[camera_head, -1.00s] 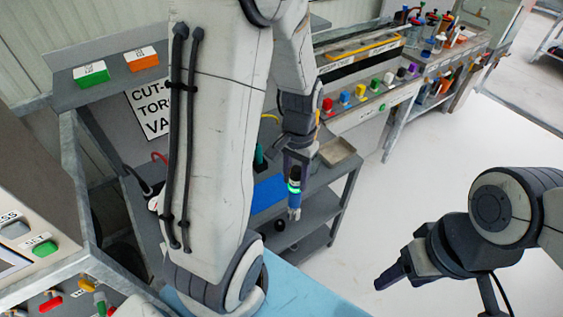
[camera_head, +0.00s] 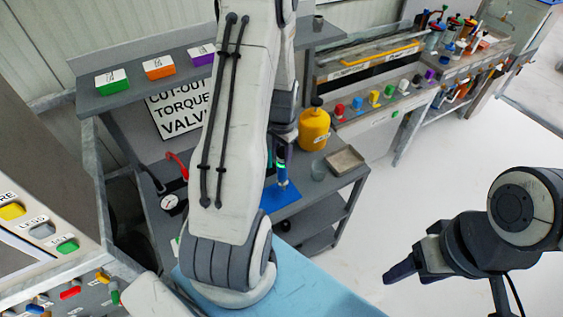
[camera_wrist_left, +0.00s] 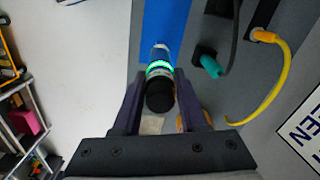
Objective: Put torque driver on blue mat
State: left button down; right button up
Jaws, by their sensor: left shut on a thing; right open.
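The torque driver (camera_head: 282,171) is a slim tool with a glowing green ring. It also shows in the left wrist view (camera_wrist_left: 159,68), with its black cap end toward the camera. My left gripper (camera_head: 283,146) is shut on it and holds it roughly upright, tip down, over the blue mat (camera_head: 283,199). The mat also shows in the left wrist view (camera_wrist_left: 176,28), beyond the driver. I cannot tell whether the tip touches the mat. My left arm hides part of the mat. My right gripper (camera_head: 398,272) is open and empty, away from the bench over the floor.
A yellow jug (camera_head: 314,128) and a grey tray (camera_head: 345,159) stand right of the mat. A pressure gauge (camera_head: 171,203) with a red hose is at the left. A shelf (camera_head: 130,97) with coloured boxes runs above. The floor at right is clear.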

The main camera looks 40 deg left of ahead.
aim_at(282, 165)
pick_arm(q)
notch_tip(282, 165, down, 3)
jog(key=shift+r+p, duration=0.1)
jog(key=shift+p, duration=0.5)
jog(key=shift+f, duration=0.6)
jog(key=shift+c, duration=2.2)
grip_release()
notch_tip(282, 165, up, 11)
jog(key=b, duration=0.3)
jog(key=shift+w+r, duration=0.1)
jog(key=shift+r, duration=0.05)
jog(key=shift+d+r, duration=0.1)
jog(key=shift+r, duration=0.3)
